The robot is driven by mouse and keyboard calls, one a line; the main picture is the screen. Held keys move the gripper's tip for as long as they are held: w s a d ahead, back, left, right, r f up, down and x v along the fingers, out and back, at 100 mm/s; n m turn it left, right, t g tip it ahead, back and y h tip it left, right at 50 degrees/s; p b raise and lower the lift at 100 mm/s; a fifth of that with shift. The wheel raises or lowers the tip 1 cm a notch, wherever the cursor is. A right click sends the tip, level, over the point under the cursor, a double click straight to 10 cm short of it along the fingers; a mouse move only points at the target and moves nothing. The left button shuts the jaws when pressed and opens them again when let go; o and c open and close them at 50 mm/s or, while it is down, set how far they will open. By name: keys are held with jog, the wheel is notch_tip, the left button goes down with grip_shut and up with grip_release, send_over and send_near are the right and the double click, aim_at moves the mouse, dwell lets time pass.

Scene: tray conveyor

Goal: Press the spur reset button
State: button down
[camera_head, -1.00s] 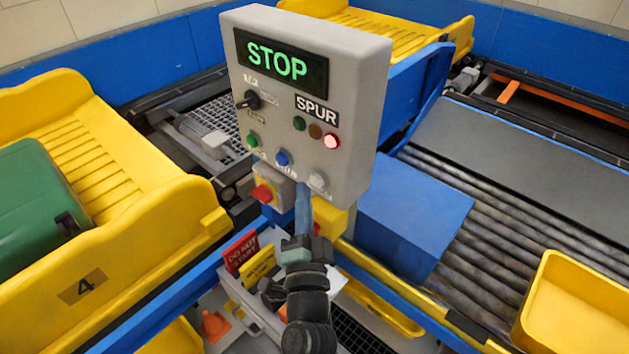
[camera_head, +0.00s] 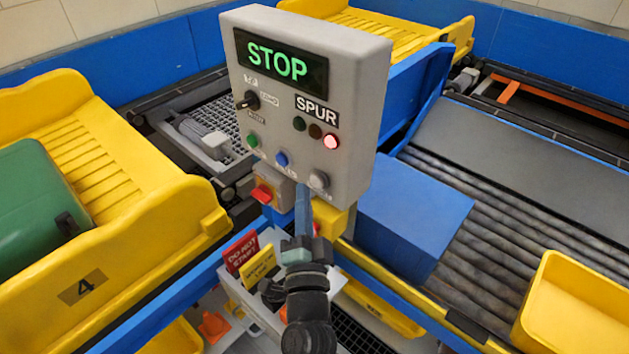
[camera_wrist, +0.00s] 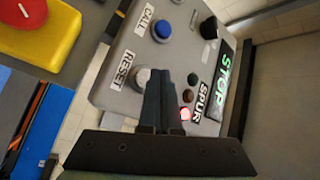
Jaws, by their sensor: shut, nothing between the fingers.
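The spur control panel (camera_head: 352,100) is a grey box with a green STOP display and a lit red lamp. The reset button (camera_wrist: 141,77) is round and pale grey, beside the RESET label in the wrist view; it also shows at the panel's lower right in the head view (camera_head: 319,180). In the wrist view the fingers (camera_wrist: 170,75) overlap the panel just right of the reset button. I cannot tell whether they touch it.
A blue call button (camera_head: 281,158) and a green button (camera_head: 253,140) sit left of reset. A yellow box (camera_head: 330,217) with a red button (camera_wrist: 22,10) is below the panel. A blue box (camera_head: 415,210) stands right, beside rollers. Yellow tray 4 (camera_head: 140,250) is left.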

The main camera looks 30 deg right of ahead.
dwell(0.5)
jog(key=shift+w+d+b, duration=0.15)
jog(key=shift+d+b, duration=0.15)
jog(key=shift+d, duration=0.1)
jog(key=shift+w+d+b, duration=0.15)
jog(key=shift+d+b, duration=0.3)
jog(key=shift+d, duration=0.05)
dwell(0.8)
jog(key=shift+a, duration=0.1)
jog(key=shift+s+a+p, duration=0.35)
jog(key=shift+a+p, duration=0.4)
jog(key=shift+p, duration=0.1)
jog(key=shift+a, duration=0.1)
jog(key=a+p, duration=0.1)
jog(key=s+a+p, duration=0.1)
jog(key=a, duration=0.1)
jog(key=a+p, duration=0.1)
jog(key=p, duration=0.1)
jog(key=shift+s+a, duration=0.3)
jog(key=shift+s, duration=0.05)
